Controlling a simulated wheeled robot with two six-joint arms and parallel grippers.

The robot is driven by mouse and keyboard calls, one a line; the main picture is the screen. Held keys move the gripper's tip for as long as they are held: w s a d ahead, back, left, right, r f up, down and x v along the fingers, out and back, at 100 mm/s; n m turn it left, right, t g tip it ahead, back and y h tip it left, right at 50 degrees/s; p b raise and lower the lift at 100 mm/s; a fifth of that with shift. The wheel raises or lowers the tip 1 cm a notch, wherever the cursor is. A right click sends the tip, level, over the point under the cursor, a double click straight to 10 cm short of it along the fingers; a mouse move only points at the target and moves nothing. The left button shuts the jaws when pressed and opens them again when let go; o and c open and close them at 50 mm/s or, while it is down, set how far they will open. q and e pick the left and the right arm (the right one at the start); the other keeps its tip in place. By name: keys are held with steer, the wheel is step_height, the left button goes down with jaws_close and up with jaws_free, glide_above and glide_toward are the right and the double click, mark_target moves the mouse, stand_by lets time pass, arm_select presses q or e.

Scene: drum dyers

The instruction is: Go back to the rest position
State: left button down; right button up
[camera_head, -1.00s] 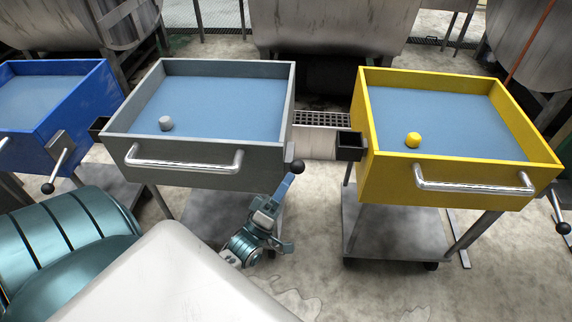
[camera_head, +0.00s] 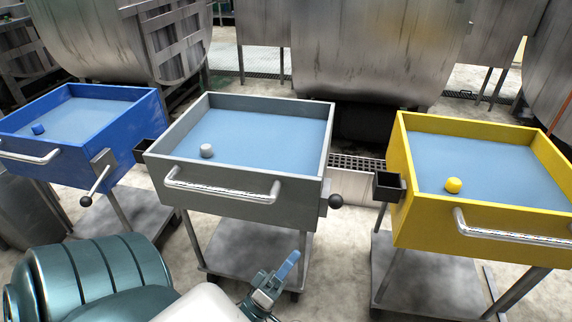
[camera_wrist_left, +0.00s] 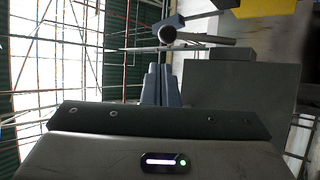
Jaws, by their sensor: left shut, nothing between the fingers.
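My left gripper (camera_head: 288,264) is low in the head view, in front of the grey cart (camera_head: 222,198) and below its handle level in the picture. Its fingers are shut with nothing between them. In the left wrist view the two blue-grey fingers (camera_wrist_left: 160,86) lie together, pointing up the picture. The teal left arm comes in from the lower left. My right gripper does not show in any view.
A blue cart (camera_head: 92,182) stands left and a yellow cart (camera_head: 472,232) right; each tray holds a small matching piece. A grey piece (camera_head: 207,151) lies in the grey tray. A ball-ended lever (camera_head: 335,201) projects near my gripper. Steel drums (camera_head: 370,50) stand behind.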

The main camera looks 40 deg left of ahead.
arm_select(q)
steer(key=shift+v, duration=0.75)
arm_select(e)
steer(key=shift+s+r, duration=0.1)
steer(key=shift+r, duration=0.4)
